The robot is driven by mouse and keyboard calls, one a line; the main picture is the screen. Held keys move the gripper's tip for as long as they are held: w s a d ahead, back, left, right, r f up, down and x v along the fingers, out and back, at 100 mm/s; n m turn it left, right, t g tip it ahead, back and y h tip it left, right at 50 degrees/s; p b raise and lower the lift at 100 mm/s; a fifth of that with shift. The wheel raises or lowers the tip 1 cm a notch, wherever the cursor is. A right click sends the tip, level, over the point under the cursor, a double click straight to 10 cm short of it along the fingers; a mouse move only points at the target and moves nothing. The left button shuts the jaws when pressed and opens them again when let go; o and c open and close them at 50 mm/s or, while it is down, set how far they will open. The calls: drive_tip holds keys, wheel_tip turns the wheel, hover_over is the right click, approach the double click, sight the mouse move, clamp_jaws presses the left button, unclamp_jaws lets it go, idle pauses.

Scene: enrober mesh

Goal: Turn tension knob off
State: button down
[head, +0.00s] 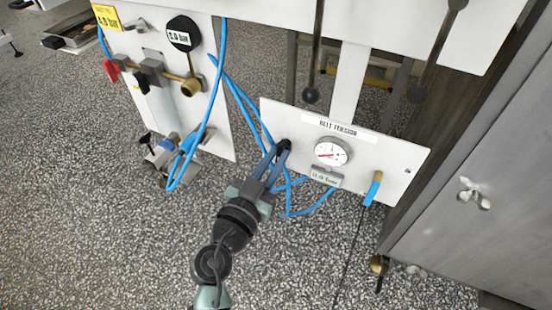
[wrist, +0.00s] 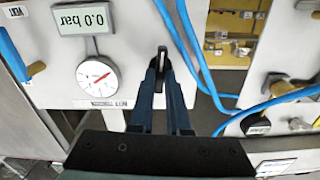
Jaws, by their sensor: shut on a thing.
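The tension knob (head: 284,143) is a small black knob on the left part of the white BELT TENSION panel (head: 396,157). My gripper (head: 278,152) reaches up to it from below, with its two dark blue fingers shut on it. In the wrist view my gripper (wrist: 167,75) shows close up with the black knob (wrist: 162,54) between its fingertips. The fingers hide part of the knob. The round gauge (head: 332,151) has a red needle and stands right of the knob. The small display (wrist: 84,20) reads 0.0 bar in the wrist view, upside down.
More blue hoses loop behind my fingers. A left panel (head: 216,115) carries a red-handled valve (head: 110,69) and a black dial. A grey cabinet (head: 480,200) stands at the right.

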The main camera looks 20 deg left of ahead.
drive_tip(key=n+p, duration=0.2)
drive_tip(key=n, duration=0.7)
drive_tip(key=n+p, duration=0.3)
drive_tip(key=n, duration=0.7)
drive_tip(key=f+n+p, duration=0.1)
drive_tip(key=n+p, duration=0.2)
drive_tip(key=n, duration=0.6)
drive_tip(key=shift+s+a, duration=0.1)
drive_tip(key=shift+a, duration=0.15)
drive_tip(key=n+p, duration=0.2)
drive_tip(key=n, duration=0.2)
drive_tip(key=shift+d+n+p, duration=0.1)
drive_tip(key=shift+n+p, duration=0.2)
drive_tip(key=shift+n, duration=0.1)
drive_tip(key=shift+d+f+n+p, duration=0.15)
drive_tip(key=shift+n+p, duration=0.95)
drive_tip(key=shift+n, duration=1.1)
drive_tip(key=c, duration=0.9)
unclamp_jaws()
